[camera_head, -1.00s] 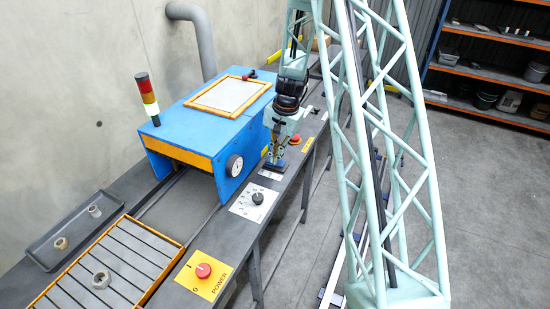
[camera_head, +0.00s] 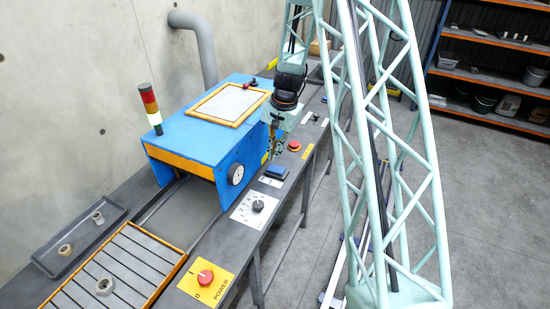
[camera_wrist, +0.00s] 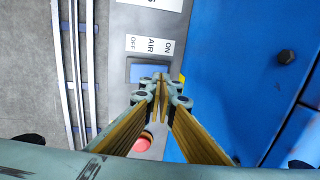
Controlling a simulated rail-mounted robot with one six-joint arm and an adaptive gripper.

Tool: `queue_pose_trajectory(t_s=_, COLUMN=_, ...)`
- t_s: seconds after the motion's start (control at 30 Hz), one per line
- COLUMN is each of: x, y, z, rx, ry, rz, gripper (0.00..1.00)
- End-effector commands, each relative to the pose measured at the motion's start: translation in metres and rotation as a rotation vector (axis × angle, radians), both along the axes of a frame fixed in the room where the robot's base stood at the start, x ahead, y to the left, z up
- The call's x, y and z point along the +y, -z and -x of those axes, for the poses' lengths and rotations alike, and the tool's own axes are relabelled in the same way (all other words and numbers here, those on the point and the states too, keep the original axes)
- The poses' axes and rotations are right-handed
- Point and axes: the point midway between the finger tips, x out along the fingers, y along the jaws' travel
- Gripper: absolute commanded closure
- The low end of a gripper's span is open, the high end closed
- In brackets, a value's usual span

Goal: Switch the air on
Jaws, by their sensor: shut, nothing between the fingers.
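The air switch is a blue rocker (camera_head: 277,172) on the dark bench edge, beside the blue machine. In the wrist view the rocker (camera_wrist: 147,71) sits in a grey frame below a white label (camera_wrist: 150,45) reading AIR, ON, OFF. My gripper (camera_wrist: 160,78) is shut and empty, its tips overlapping the rocker's lower right part in that view. In the head view my gripper (camera_head: 270,155) is just behind and left of the rocker, partly against the blue machine. I cannot tell whether the tips touch the rocker, or which way it is tilted.
A red button (camera_head: 294,145) stands just behind the rocker. The blue machine (camera_head: 205,140) with a gauge (camera_head: 236,170) borders the left.

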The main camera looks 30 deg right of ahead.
Motion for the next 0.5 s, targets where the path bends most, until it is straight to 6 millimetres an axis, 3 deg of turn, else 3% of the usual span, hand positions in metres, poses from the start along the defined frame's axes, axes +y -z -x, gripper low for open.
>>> queue_pose_trajectory(t_s=0.3, x=0.004, y=-0.049, z=-0.007, rx=-0.002, ry=-0.002, rz=0.001, gripper=1.00)
queue_pose_trajectory(t_s=0.5, x=0.006, y=-0.072, z=-0.009, rx=-0.001, ry=-0.001, rz=0.000, gripper=1.00)
